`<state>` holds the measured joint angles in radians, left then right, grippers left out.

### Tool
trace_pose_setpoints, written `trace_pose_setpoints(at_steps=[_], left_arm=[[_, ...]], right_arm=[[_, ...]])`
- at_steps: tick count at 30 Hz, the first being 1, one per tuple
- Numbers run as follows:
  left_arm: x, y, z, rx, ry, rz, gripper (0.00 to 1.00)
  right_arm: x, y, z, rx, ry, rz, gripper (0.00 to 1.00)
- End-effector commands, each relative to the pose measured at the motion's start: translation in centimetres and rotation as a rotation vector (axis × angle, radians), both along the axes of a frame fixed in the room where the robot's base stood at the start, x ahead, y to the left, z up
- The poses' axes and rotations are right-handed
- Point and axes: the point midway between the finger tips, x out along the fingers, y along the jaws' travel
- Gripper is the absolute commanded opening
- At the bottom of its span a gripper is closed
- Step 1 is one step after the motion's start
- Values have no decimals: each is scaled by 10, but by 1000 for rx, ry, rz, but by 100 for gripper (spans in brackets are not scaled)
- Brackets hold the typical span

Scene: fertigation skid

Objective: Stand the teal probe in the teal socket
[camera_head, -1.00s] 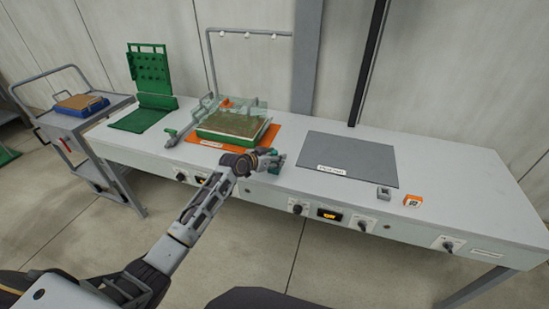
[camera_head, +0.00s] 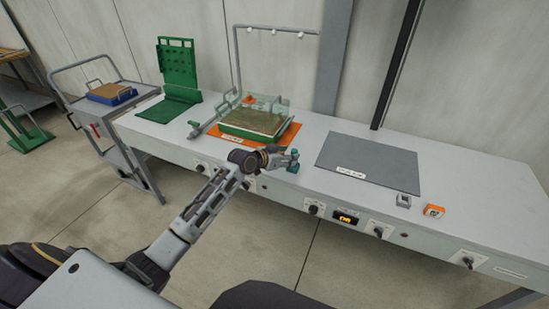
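My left gripper (camera_head: 290,160) is over the front edge of the bench, right of the orange mat. Its two teal-coloured tips look apart, with nothing clear between them. A small grey piece with a teal-green end (camera_head: 196,128) lies on the bench left of the tray; it may be the probe, but it is too small to be sure. I cannot make out a teal socket. My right gripper is not in view.
A green tray (camera_head: 230,128) of brown medium sits on the orange mat (camera_head: 228,141). A green pegboard stand (camera_head: 178,60) is behind left. A grey mat (camera_head: 375,160), a small grey block (camera_head: 403,201) and an orange block (camera_head: 433,210) are at right. A cart (camera_head: 112,128) stands left.

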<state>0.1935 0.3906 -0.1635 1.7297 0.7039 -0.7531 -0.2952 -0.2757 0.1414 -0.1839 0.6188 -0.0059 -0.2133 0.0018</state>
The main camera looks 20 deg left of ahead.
Motion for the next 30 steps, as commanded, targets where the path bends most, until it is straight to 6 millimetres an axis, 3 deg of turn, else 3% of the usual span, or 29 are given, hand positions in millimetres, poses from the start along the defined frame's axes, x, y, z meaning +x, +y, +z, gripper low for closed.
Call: trace_pose_setpoints(at_steps=[18, 30], left_arm=[[-52, 24, 27, 1, 1, 0, 49], [-61, 27, 32, 0, 0, -1, 49]], right_arm=[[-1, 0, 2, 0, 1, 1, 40], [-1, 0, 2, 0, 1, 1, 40]])
